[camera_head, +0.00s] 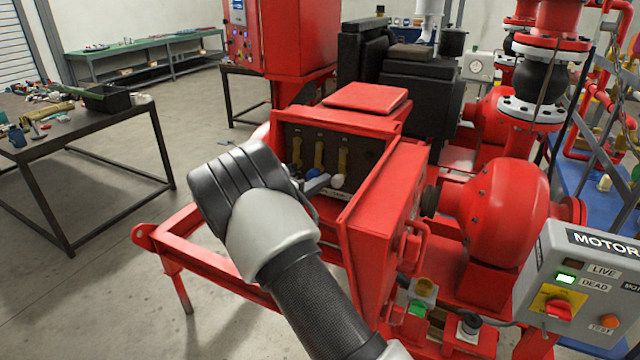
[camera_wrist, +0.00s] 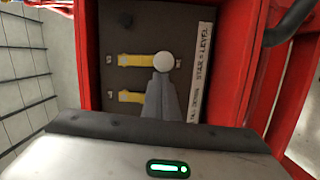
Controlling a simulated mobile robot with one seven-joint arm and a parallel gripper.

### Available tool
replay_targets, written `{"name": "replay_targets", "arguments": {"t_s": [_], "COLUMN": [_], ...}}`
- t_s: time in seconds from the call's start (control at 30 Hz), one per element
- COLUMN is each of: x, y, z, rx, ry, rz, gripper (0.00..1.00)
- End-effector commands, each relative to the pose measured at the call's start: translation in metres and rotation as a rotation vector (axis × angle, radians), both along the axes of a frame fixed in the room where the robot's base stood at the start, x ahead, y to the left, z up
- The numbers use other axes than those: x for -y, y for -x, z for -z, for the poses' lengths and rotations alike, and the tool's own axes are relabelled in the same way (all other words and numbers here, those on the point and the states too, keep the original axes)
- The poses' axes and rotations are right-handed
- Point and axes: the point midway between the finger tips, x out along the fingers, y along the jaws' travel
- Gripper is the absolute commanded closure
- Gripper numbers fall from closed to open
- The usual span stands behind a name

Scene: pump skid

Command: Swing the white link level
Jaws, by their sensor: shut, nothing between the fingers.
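In the head view the white link's round white knob (camera_head: 337,182) shows inside an open red box. In the wrist view this knob (camera_wrist: 163,62) sits at one end of a yellow bar (camera_wrist: 135,60), which stands roughly upright in the head view. My gripper (camera_head: 322,184) is shut and empty, just left of the knob in the head view. In the wrist view its grey fingers (camera_wrist: 160,85) reach up to the knob's edge; I cannot tell whether they touch. Part of the bar near the knob is hidden.
Another yellow bar (camera_wrist: 130,96) lies parallel beside it. A blue knob (camera_head: 312,174) shows near my fingers. A printed label strip (camera_wrist: 203,60) reads partly "STAR = LEVEL". The red box's open door (camera_head: 385,235) stands close on the right. A motor control box (camera_head: 580,285) is at lower right.

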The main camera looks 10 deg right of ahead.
Motion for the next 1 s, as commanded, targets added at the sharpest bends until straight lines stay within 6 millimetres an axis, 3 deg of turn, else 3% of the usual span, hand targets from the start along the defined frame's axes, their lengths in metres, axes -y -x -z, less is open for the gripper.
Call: {"name": "replay_targets", "arguments": {"t_s": [0.47,1.0], "x": [0.017,0.048], "y": [0.013,0.035], "z": [0.009,-0.001], "rx": [-0.170,-0.472], "ry": [0.233,0.650], "rz": [0.001,0.001], "gripper": [1.00,1.00]}}
